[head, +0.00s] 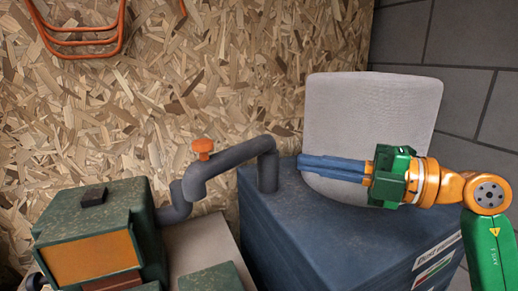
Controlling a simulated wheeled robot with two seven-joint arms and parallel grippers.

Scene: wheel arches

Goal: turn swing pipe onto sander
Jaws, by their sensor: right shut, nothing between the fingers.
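The swing pipe (232,158) is a dark grey bent tube. Its right end stands upright on a dark blue box (325,235). It runs left, with an orange knob (203,149) on top, and its left end bends down at a grey stub on the green sander (95,222). Pipe end and stub overlap in the picture; I cannot tell whether they are joined. My right gripper (302,166) comes in from the right with its blue fingers together, empty. Its fingertips are just right of the pipe's upright part, apparently apart from it. My left gripper is out of view.
A pale grey rounded block (372,108) stands behind my right gripper. A chipboard wall (240,60) closes the back, with an orange tubular frame (85,42) upper left. A grey block wall (460,80) is at the right.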

